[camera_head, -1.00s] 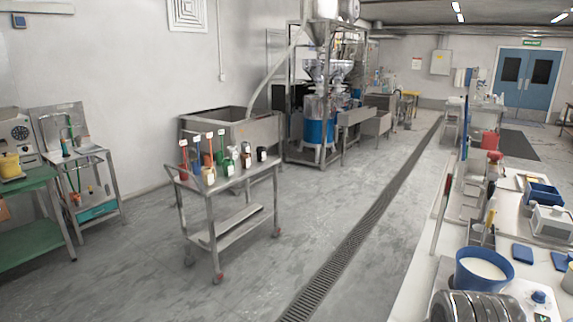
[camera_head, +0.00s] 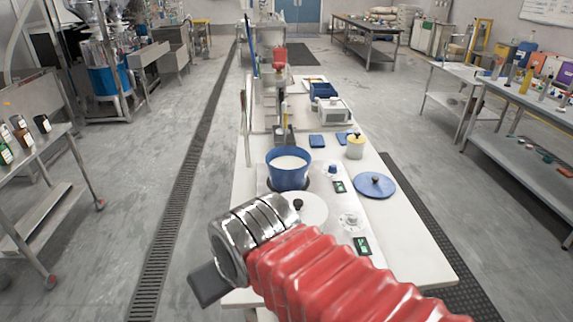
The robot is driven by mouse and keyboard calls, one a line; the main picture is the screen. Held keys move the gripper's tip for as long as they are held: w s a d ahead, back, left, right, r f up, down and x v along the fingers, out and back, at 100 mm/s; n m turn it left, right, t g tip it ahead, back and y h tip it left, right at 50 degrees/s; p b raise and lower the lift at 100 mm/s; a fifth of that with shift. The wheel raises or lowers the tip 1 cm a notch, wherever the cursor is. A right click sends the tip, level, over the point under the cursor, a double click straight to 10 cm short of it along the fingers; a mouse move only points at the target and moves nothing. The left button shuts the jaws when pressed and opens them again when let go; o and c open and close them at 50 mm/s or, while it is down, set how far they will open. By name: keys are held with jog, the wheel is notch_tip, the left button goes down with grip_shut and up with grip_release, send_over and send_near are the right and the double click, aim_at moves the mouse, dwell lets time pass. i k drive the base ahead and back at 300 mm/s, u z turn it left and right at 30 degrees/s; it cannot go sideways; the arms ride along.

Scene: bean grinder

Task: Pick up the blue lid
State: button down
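The blue lid (camera_head: 368,188) is a flat round disc with a small dark knob. It lies on the white worktop, right of the blue pot. My arm, with red bellows and a silver metal collar, reaches in from the lower right. A dark piece at its end (camera_head: 210,286) points to the lower left, left of the worktop's near end. It may be part of my gripper; its fingers cannot be made out. My arm's end is apart from the blue lid, which lies farther back and to the right.
The blue pot (camera_head: 288,178) with white contents stands left of the lid. A pale round lid (camera_head: 314,212) with a dark knob is close behind my arm.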

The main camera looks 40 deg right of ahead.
aim_at(371, 184)
jog(key=z, duration=1.6)
